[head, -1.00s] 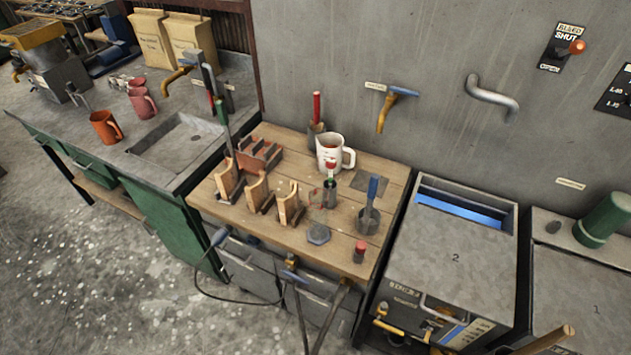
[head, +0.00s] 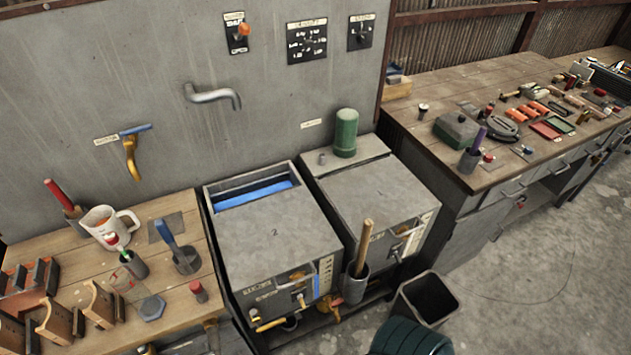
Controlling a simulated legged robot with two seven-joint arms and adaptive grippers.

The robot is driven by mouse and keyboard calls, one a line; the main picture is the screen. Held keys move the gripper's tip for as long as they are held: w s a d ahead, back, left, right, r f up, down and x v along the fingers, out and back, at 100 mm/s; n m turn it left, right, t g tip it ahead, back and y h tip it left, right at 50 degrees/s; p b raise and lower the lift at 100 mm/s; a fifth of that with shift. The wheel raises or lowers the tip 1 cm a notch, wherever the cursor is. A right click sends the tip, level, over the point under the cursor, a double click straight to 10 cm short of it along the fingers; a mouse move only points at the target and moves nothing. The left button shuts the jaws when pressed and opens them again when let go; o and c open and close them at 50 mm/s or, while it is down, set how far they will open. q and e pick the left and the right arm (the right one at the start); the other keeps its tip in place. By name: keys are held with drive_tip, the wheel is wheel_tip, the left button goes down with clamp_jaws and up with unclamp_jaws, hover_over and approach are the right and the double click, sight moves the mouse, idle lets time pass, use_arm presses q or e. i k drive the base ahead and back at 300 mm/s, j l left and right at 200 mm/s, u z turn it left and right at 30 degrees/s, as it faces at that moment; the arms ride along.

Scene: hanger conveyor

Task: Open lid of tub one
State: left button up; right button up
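Tub one (head: 399,254) is the grey box right of tub two, against the wall. Its flat grey lid (head: 375,205) lies level and looks shut over the top. A green cylinder (head: 346,132) and a small grey knob (head: 322,158) stand on the ledge behind the lid. The front has a small handle and a label strip, partly hidden by a wooden handle (head: 363,248) standing in a grey cup. Neither of my grippers is in view.
Tub two (head: 275,242), left, shows blue at an opening along its back. A black bin (head: 425,298) stands on the floor before tub one; a dark green ribbed object (head: 410,338) is nearer. Benches flank both tubs. Floor at right is mostly clear.

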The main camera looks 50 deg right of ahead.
sight(383, 191)
drive_tip(key=z, duration=0.45)
drive_tip(key=l+z, duration=0.1)
drive_tip(key=z, duration=0.8)
drive_tip(key=i+z, duration=0.1)
drive_tip(key=z, duration=0.35)
drive_tip(key=l+z, duration=0.1)
drive_tip(key=z, duration=0.35)
drive_tip(key=i, duration=0.05)
